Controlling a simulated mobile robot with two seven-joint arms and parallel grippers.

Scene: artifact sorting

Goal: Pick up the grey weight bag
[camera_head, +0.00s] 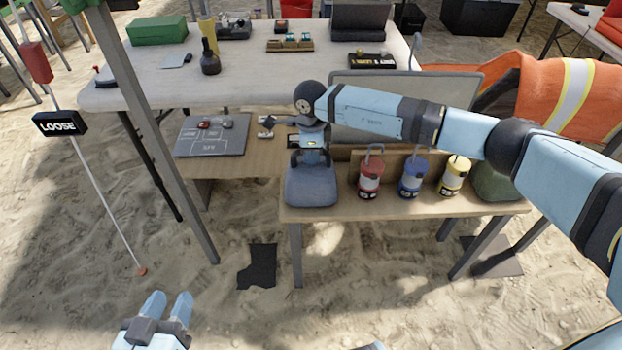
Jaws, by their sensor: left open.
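The grey weight bag (311,190) looks blue-grey and sits upright at the front left corner of the low wooden table. My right gripper (309,160) points down directly over the bag's top. Its fingers and the dark top of the bag overlap, so I cannot tell whether they hold it. My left gripper (167,305) is at the bottom left, low over the sand and far from the bag. Its two light blue fingers are apart with nothing between them.
Red (369,182), blue (411,180) and yellow (453,177) canisters stand right of the bag, with a green bag (495,185) at the right end. A grey board (213,137) lies to the left. A metal pole (160,140) and a leaning "LOOSE" marker (60,123) stand at left.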

